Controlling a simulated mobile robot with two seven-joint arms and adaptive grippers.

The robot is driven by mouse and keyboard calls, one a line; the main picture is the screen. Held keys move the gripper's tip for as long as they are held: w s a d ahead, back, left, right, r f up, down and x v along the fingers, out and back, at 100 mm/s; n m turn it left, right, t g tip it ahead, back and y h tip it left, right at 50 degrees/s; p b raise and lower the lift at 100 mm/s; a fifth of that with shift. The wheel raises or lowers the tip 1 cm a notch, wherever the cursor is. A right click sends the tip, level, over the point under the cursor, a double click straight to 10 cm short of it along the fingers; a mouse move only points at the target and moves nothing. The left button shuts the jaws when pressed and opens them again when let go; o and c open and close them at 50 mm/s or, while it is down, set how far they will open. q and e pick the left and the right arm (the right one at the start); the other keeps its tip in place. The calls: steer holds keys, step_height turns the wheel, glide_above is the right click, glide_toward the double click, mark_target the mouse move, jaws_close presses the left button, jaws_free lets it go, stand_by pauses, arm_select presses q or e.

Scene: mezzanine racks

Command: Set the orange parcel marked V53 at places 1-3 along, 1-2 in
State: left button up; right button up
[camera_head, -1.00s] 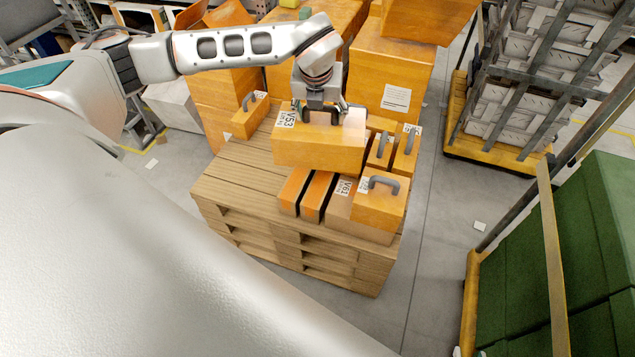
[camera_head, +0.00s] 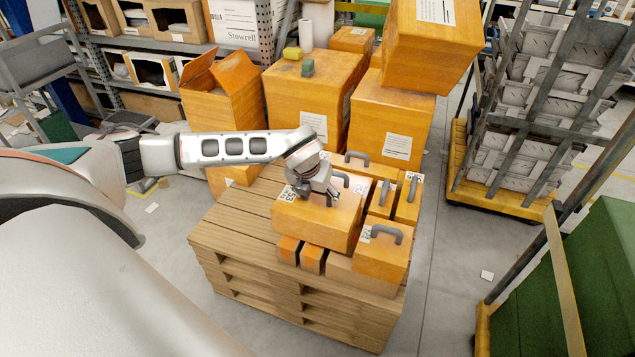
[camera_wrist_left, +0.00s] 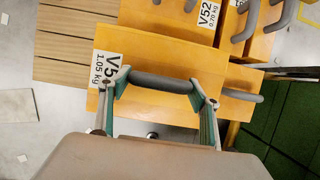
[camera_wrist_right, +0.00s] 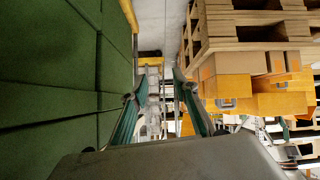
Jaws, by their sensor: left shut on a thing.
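The orange parcel marked V53 (camera_head: 318,222) is a box with a grey handle and a white label, above the front part of the wooden pallet stack (camera_head: 232,222). My left gripper (camera_head: 328,192) is shut on its handle; the left wrist view shows the fingers (camera_wrist_left: 160,92) at both ends of the handle and the parcel (camera_wrist_left: 165,55) beneath. The parcel hides part of the low orange boxes under it; whether it touches them I cannot tell. My right gripper (camera_wrist_right: 155,95) shows in the right wrist view with its fingers apart and nothing between them.
Orange boxes with handles (camera_head: 382,250) stand at the pallet's right side, close to the parcel. The pallet's left boards are bare. Large cartons (camera_head: 390,120) stand behind. A racked cart (camera_head: 515,130) and green stacked blocks (camera_head: 590,290) are on the right.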

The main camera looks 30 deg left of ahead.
arm_select(q)
steer(key=shift+s+x, duration=0.2)
steer(key=shift+x, duration=0.8)
step_height(320, 180, down, 5)
steer(key=shift+d+f+b, duration=0.1)
steer(key=shift+b, duration=0.45)
steer(key=shift+f, duration=0.25)
steer(key=shift+f, duration=0.15)
steer(key=o, duration=2)
steer(key=shift+s+f, duration=0.1)
steer(key=shift+s, duration=0.05)
steer(key=shift+o, duration=0.4)
